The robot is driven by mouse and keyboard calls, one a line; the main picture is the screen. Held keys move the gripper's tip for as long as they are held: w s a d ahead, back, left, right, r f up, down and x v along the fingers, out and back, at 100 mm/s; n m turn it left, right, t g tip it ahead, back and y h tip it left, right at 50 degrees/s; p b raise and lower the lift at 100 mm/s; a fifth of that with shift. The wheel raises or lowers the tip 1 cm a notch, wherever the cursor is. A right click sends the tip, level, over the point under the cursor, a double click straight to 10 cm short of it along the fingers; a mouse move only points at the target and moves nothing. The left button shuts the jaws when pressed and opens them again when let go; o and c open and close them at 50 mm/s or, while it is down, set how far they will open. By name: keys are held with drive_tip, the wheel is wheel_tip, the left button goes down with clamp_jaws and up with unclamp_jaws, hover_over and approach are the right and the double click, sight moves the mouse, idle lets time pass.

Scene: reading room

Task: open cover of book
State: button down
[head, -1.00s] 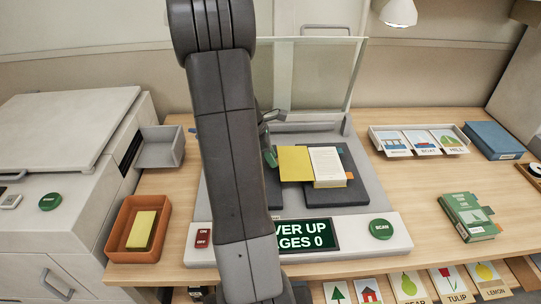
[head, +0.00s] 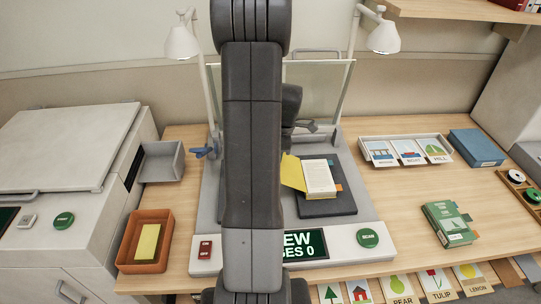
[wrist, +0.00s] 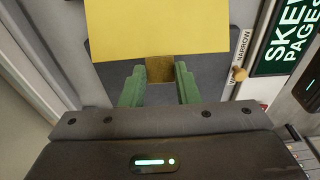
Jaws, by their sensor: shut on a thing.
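The book lies open on the scanner's dark right pad (head: 343,207). Its white page block (head: 319,180) faces up, and its yellow cover (head: 292,173) slants up on the left side. In the wrist view the yellow cover (wrist: 155,25) fills the top middle, with a brown tab (wrist: 160,68) at its near edge. My gripper (wrist: 160,85) has two green fingers, one on each side of this tab, and is shut on it. In the head view my arm hides the fingers and the cover's left part.
The scanner's glass lid (head: 325,85) stands raised behind the book, between two lamps. Its screen (head: 306,245) partly reads "EW", and "SKEW" shows in the wrist view (wrist: 290,40). An orange tray (head: 134,266) stands left, a green book (head: 450,223) right. Bare table lies around the green book.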

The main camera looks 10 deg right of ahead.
drive_tip(key=d+r+y, duration=0.1)
drive_tip(key=d+y+b, duration=0.1)
drive_tip(key=shift+d+r+y, duration=0.3)
drive_tip(key=shift+d+r, duration=0.35)
drive_tip(key=shift+d, duration=0.1)
idle(0.9)
drive_tip(key=c, duration=1.1)
unclamp_jaws()
drive_tip(key=shift+r, duration=0.1)
drive_tip(key=b+v, duration=0.1)
drive_tip(key=v, duration=1.2)
drive_tip(key=shift+s+r+b, duration=0.15)
drive_tip(key=shift+r+b, duration=0.2)
drive_tip(key=shift+f, duration=0.1)
